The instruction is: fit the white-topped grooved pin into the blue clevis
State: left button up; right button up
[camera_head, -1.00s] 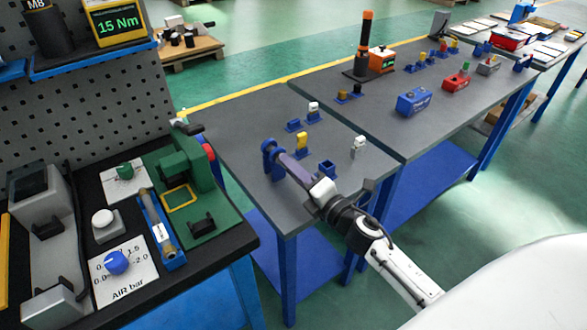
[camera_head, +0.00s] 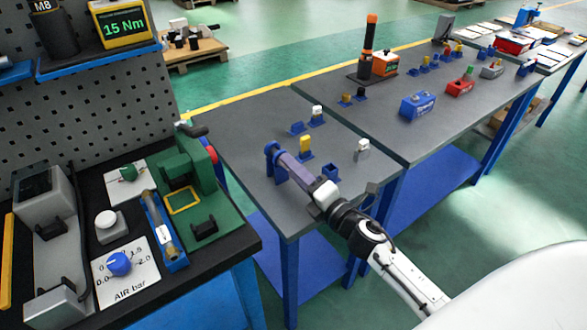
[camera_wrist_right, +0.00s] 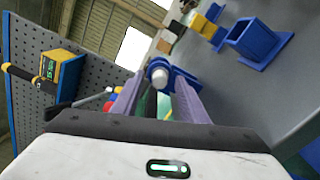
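The blue clevis (camera_head: 271,152) stands near the left edge of the middle grey table. My right gripper (camera_head: 283,159) reaches it from the right, with its purple fingers level and their tips close against it. In the right wrist view the white top of the grooved pin (camera_wrist_right: 158,77) shows between the fingertips of my right gripper (camera_wrist_right: 159,82), in front of the clevis (camera_wrist_right: 172,72). The fingers look shut on the pin. Its shank is hidden, so I cannot tell how deep it sits in the clevis. My left gripper is not in view.
On the same table are an empty blue socket (camera_head: 331,171), a yellow part (camera_head: 305,144) and white-topped parts (camera_head: 363,147) (camera_head: 317,111). A green fixture (camera_head: 190,170) stands on the dark bench at left. The space above the table is clear.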

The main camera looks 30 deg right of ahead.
jog(key=shift+s+d, duration=0.15)
jog(key=shift+s, duration=2.1)
jog(key=s+b, duration=0.2)
jog(key=s, duration=0.8)
jog(key=shift+s+d, duration=0.15)
jog(key=shift+d, duration=0.3)
jog(key=s+a+f+m+g, duration=0.3)
jog(key=s+a+f+m, duration=0.1)
jog(key=f+m, duration=0.3)
jog(key=s+a+f+m+g, duration=0.3)
jog(key=s+a+f+m, duration=0.1)
jog(key=f+m, duration=0.3)
jog(key=s+a+f+m+g, duration=0.3)
jog(key=a+f+m, duration=0.3)
jog(key=f, duration=0.4)
jog(key=shift+s+a+f+m+g+y, duration=0.15)
jog(key=shift+s+a+m+g+y, duration=0.25)
jog(key=shift+s, duration=0.45)
